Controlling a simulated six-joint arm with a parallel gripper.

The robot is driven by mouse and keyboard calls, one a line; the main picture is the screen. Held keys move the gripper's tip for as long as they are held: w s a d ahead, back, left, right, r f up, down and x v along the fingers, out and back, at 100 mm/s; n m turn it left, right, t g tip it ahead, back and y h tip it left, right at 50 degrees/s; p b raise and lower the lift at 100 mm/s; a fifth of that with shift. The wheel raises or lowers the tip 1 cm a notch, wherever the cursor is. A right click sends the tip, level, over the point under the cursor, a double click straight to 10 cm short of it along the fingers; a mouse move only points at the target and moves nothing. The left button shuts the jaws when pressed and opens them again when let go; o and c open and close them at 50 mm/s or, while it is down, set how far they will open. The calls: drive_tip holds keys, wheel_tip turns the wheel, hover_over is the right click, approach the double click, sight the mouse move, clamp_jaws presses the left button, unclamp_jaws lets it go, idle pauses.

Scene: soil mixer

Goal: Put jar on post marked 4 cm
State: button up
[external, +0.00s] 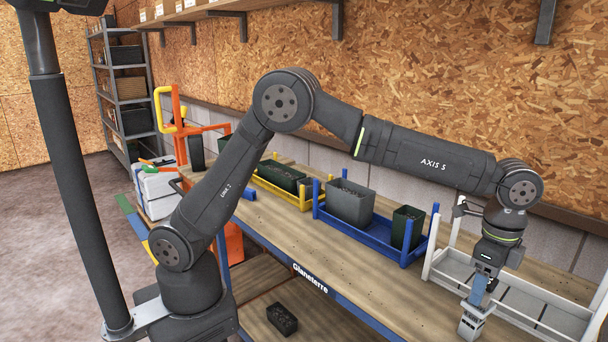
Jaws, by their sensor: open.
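My gripper (473,322) points down at the right end of the bench, in front of the white-railed rack. It is open. A narrow blue piece shows just above its tip, and I cannot tell whether it is part of the gripper. No jar is clearly recognisable in the external view. I cannot make out a post marked 4 cm or any such marking.
The white rack (440,277) stands behind my gripper. To its left, a blue rack (370,236) holds a grey pot (350,206) and a green pot (400,232). A yellow rack (283,192) holds green planters. The bench front (350,262) is mostly clear.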

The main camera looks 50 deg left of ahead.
wheel_tip(320, 180, up, 12)
drive_tip(key=shift+r, duration=0.15)
idle(0.3)
wheel_tip(320, 180, down, 12)
drive_tip(key=shift+f, duration=0.15)
wheel_tip(320, 180, up, 3)
drive_tip(key=shift+f, duration=0.2)
drive_tip(key=shift+r, duration=0.8)
